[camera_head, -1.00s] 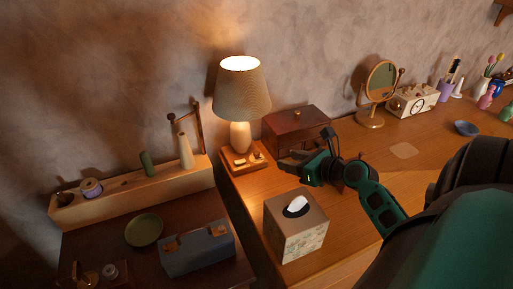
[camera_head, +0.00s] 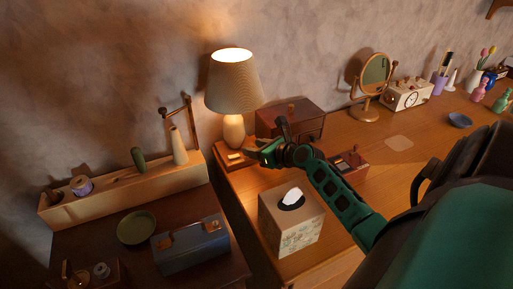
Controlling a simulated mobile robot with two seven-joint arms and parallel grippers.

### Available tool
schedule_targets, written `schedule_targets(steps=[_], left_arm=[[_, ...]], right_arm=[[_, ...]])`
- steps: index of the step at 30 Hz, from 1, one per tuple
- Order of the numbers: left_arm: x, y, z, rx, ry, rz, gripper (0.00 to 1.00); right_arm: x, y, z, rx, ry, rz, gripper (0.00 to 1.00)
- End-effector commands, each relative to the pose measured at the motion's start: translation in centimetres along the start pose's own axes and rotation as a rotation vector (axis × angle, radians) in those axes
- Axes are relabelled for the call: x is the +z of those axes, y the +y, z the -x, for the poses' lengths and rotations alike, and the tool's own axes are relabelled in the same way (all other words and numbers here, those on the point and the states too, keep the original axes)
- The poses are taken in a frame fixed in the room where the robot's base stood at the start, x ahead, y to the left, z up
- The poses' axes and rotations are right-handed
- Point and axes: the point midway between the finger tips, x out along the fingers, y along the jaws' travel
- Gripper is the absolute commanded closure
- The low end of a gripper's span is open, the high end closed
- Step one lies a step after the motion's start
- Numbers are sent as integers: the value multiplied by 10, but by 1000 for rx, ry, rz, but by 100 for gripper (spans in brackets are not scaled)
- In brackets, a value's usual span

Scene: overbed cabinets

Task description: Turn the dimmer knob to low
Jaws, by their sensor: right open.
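My right gripper (camera_head: 255,155) is open at the right side of the lamp base, pointing left towards the fitting. It covers the base's right part, and I cannot tell whether it touches. Nothing shows between its fingers. My left gripper is out of view.
A tissue box (camera_head: 290,230) stands in front of my right forearm. A wooden chest (camera_head: 290,116) stands behind the gripper, and a small reddish box (camera_head: 349,163) is to the right.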

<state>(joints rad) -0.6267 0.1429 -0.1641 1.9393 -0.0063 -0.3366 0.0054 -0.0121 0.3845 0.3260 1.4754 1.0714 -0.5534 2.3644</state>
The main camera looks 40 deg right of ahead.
Motion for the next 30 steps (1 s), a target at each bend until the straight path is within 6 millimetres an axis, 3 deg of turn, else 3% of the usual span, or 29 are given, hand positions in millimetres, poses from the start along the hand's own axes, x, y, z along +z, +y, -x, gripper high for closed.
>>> schedule_targets(steps=[2,17,30], left_arm=[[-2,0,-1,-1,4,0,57],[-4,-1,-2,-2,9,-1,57],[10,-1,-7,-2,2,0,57]], right_arm=[[0,0,0,0,0,0,54],[0,0,0,0,0,0,100],[-2,-5,-2,112,4,46,100]])
